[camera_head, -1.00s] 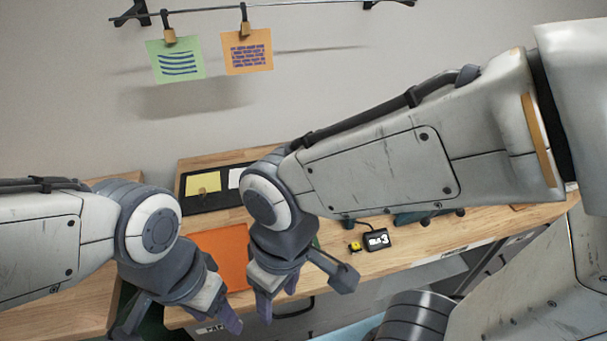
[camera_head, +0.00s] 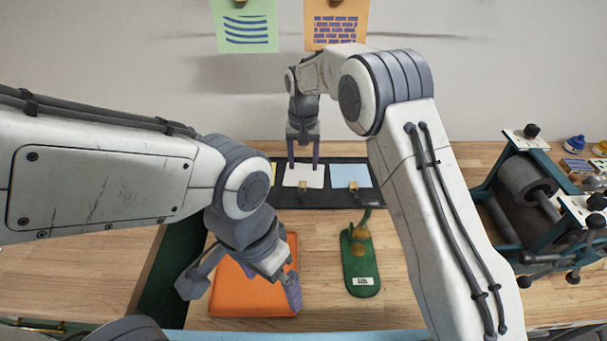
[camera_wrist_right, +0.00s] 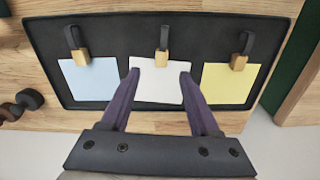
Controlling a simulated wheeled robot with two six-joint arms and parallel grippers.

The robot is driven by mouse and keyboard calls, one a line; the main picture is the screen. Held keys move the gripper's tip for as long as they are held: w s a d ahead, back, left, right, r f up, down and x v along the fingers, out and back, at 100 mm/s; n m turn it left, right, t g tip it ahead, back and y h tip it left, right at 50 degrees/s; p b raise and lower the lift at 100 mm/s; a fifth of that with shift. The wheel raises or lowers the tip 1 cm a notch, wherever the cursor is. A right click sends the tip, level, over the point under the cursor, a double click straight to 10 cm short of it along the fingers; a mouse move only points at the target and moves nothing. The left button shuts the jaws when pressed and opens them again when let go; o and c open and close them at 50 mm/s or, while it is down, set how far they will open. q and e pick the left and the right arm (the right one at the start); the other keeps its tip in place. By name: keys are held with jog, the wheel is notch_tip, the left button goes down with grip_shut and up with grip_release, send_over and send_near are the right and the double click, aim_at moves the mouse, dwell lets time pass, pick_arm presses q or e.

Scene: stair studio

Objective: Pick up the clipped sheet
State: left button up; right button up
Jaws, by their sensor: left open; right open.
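Three sheets with wood-coloured clips lie on a black tray (camera_head: 325,196): a yellow one (camera_head: 273,174), a white one (camera_head: 310,172) and a blue one (camera_head: 345,172). They also show in the right wrist view as blue (camera_wrist_right: 90,82), white (camera_wrist_right: 158,90) and yellow (camera_wrist_right: 228,86). My right gripper (camera_head: 303,164) is open, its fingers over the white sheet's sides; contact cannot be told. It also shows in the right wrist view (camera_wrist_right: 159,75). A clip (camera_wrist_right: 163,58) sits at the white sheet's edge. My left gripper (camera_head: 286,288) is open above an orange pad (camera_head: 240,298).
A green sheet (camera_head: 246,28) and an orange sheet (camera_head: 335,25) hang on the wall. A green tool (camera_head: 361,262) lies on the wooden bench, and a roller press (camera_head: 535,190) stands at the right. Bare wood lies between the tray and orange pad.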

aim_at(302, 184)
notch_tip(302, 184, down, 7)
jog(key=shift+w+f+p, duration=0.1)
jog(key=shift+w+p, duration=0.05)
jog(key=shift+p, duration=0.95)
jog(key=shift+a+f, duration=0.1)
jog(key=shift+f, duration=0.2)
grip_shut()
